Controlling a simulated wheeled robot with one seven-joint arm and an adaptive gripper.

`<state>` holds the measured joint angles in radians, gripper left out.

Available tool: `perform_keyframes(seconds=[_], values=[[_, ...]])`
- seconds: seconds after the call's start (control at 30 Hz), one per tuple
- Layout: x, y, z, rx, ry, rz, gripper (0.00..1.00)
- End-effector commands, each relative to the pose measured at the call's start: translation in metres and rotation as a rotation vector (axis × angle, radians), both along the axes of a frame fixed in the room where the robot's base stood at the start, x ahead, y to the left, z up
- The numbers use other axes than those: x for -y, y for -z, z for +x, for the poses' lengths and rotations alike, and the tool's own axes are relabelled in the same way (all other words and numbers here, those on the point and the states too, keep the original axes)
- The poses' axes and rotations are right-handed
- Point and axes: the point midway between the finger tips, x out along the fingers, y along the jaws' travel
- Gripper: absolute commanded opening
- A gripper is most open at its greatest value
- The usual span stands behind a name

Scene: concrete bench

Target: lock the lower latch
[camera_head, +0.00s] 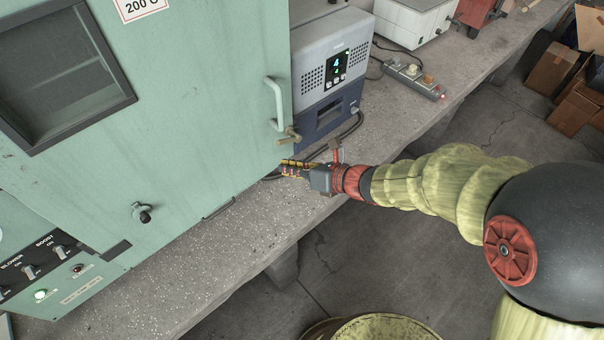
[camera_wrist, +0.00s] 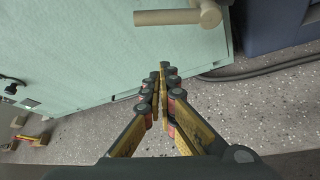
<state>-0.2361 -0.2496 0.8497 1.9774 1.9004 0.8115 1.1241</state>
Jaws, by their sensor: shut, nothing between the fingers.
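A brass latch (camera_head: 288,137) sits near the right edge of the pale green door (camera_head: 190,110), just below the door's handle. No other latch shows clearly.
The handle (camera_head: 273,104) stands out above the latch. A dark knob (camera_head: 142,212) is low on the door. A grey-blue device (camera_head: 335,75) with black cables stands right of the cabinet. The speckled bench top (camera_head: 230,250) is bare in front.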

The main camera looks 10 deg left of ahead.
Motion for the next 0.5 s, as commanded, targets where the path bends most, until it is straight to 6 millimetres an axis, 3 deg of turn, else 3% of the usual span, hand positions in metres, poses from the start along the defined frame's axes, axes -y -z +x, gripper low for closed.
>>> perform_keyframes(seconds=[0.03,0.23,0.5], values=[[-0.006,0.002,0.004,0.002,-0.001,0.001,0.0],[0.001,-0.026,0.016,0.003,0.0,0.001,0.0],[0.002,-0.034,0.02,0.001,0.0,0.001,0.0]])
